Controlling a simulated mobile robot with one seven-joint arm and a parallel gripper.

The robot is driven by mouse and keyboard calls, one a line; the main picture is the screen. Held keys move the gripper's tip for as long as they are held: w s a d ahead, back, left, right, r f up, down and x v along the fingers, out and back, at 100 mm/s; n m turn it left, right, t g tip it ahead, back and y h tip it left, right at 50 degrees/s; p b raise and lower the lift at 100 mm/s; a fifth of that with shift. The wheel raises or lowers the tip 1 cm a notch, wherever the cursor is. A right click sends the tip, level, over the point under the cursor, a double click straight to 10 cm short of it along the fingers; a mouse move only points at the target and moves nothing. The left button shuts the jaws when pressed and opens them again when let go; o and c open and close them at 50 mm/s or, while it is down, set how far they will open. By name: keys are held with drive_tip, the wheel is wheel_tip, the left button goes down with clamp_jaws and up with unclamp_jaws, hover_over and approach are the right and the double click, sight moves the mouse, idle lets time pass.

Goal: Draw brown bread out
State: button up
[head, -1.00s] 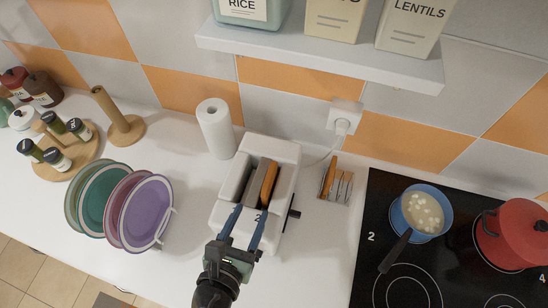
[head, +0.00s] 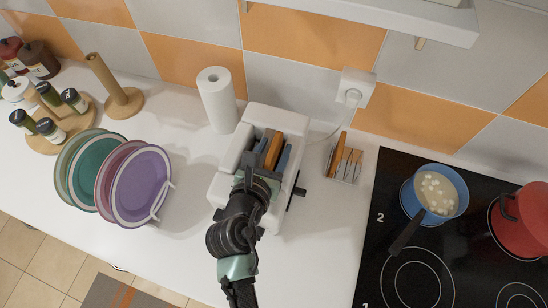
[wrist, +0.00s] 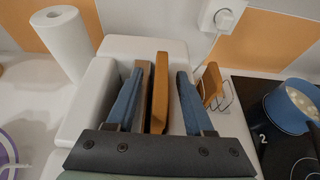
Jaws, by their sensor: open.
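A white toaster (head: 228,182) stands on the counter, and it also fills the middle of the wrist view (wrist: 90,100). A brown bread slice (head: 273,150) sticks up upright from it; it also shows in the wrist view (wrist: 160,92). My gripper (head: 270,157) is over the toaster. In the wrist view its two blue fingers (wrist: 160,100) are open, one on each side of the slice, with a visible gap at the right. A narrow grey-brown piece stands between the left finger and the slice. The slice's lower part is hidden.
A wire rack (head: 345,163) holding bread stands just right of the toaster. A paper roll (head: 216,100) is behind left, a plate rack with a purple plate (head: 140,185) left. The stove carries a blue pot (head: 435,193) and red pot (head: 522,222). A shelf (head: 400,20) overhangs behind.

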drive_tip(key=shift+c, duration=0.3)
clamp_jaws()
